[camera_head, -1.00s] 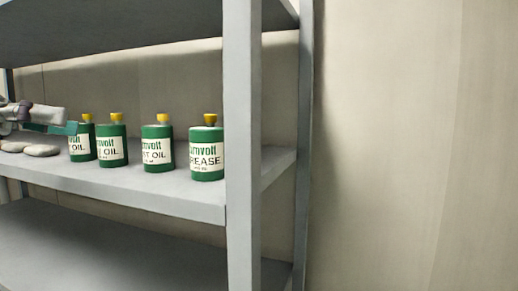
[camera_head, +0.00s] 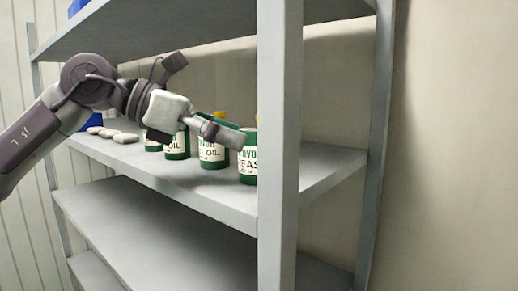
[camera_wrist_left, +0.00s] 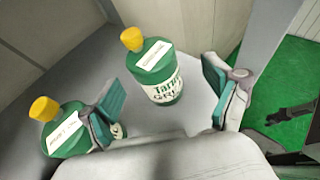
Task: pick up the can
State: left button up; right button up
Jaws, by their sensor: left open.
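A green can with a white label reading GREASE (camera_head: 247,166) stands upright at the right end of the middle shelf's row, partly behind the post. Its yellow cap shows in the left wrist view, where the grease can (camera_wrist_left: 161,78) stands ahead of the fingers, between their lines. My left gripper (camera_head: 236,136) is open and empty at the row's right end, covering parts of the cans. One finger lies between the grease can and the neighbouring oil can (camera_wrist_left: 68,136); the other is on the grease can's free side. My right gripper is not in view.
Similar green oil cans (camera_head: 211,154) stand to the left in the row. Flat pale stones (camera_head: 124,137) lie further left. A grey shelf post (camera_head: 279,150) rises just right of the grease can. The upper shelf (camera_head: 190,25) hangs above my arm.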

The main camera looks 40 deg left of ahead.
aim_at(255, 141)
pick_arm(q)
jog(key=x, duration=0.1)
jog(key=p+x, duration=0.2)
jog(key=x, duration=0.1)
jog(key=shift+w+a, duration=0.25)
jog(key=shift+w, duration=0.15)
jog(key=shift+w+d, duration=0.1)
jog(key=shift+d, duration=0.05)
jog(key=c, duration=1.3)
jog(key=shift+c, duration=0.8)
